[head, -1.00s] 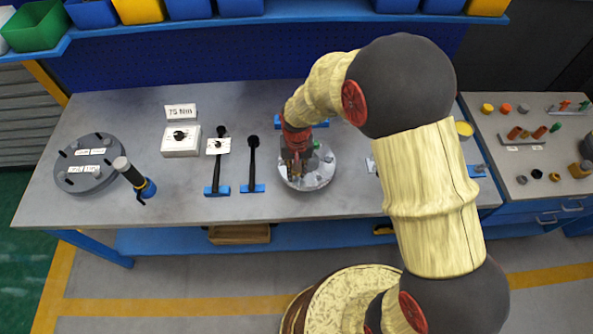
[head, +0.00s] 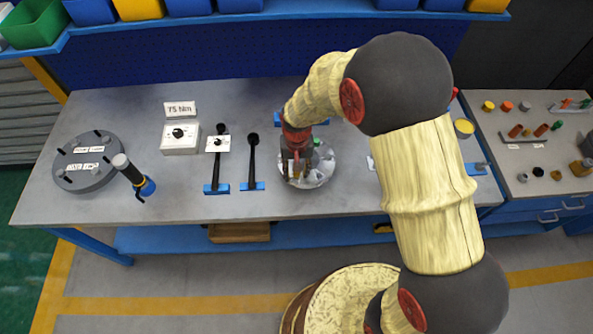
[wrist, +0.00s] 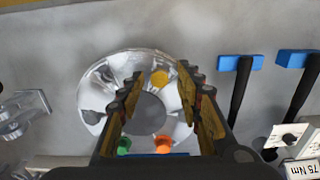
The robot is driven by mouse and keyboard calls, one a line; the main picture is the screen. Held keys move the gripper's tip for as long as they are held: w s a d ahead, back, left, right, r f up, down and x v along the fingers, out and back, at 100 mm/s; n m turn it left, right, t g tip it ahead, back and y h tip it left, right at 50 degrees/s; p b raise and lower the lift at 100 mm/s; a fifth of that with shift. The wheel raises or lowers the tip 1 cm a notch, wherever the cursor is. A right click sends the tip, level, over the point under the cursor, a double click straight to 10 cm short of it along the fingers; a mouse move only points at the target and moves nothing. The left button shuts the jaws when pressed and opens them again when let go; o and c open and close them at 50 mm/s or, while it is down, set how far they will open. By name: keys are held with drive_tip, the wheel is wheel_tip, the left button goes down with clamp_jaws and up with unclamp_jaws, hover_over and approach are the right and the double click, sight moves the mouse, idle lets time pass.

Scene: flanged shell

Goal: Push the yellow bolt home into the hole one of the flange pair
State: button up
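The flange pair (head: 322,180) is a round, shiny grey shell standing on the bench; it also shows in the wrist view (wrist: 90,118). The yellow bolt (wrist: 160,78) shows its head near the flange's far rim in the wrist view; how deep it sits cannot be told. An orange bolt (wrist: 161,143) and a green bolt (wrist: 124,146) are at the opposite rim. My gripper (wrist: 160,75) is over the flange, fingers apart, with the yellow bolt's head between the tips and a gap on both sides. In the head view my gripper (head: 296,172) hides part of the flange.
A grey disc (head: 88,180) and an upright driver (head: 135,176) are farther left. A clear bracket (wrist: 25,108) lies beside the flange.

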sight(297, 174)
idle(0.3)
wheel_tip(297, 174, up, 12)
idle(0.5)
idle(0.5)
drive_tip(key=s+d+r+t+b, duration=0.2)
drive_tip(key=s+d+r, duration=0.5)
drive_tip(key=s, duration=0.3)
drive_tip(key=s+d+r+t+b, duration=0.3)
drive_tip(key=s+d+r, duration=0.4)
drive_tip(key=s+r, duration=0.2)
drive_tip(key=shift+s+d+t, duration=0.15)
drive_tip(key=shift+s+t, duration=0.15)
drive_tip(key=shift+s, duration=0.2)
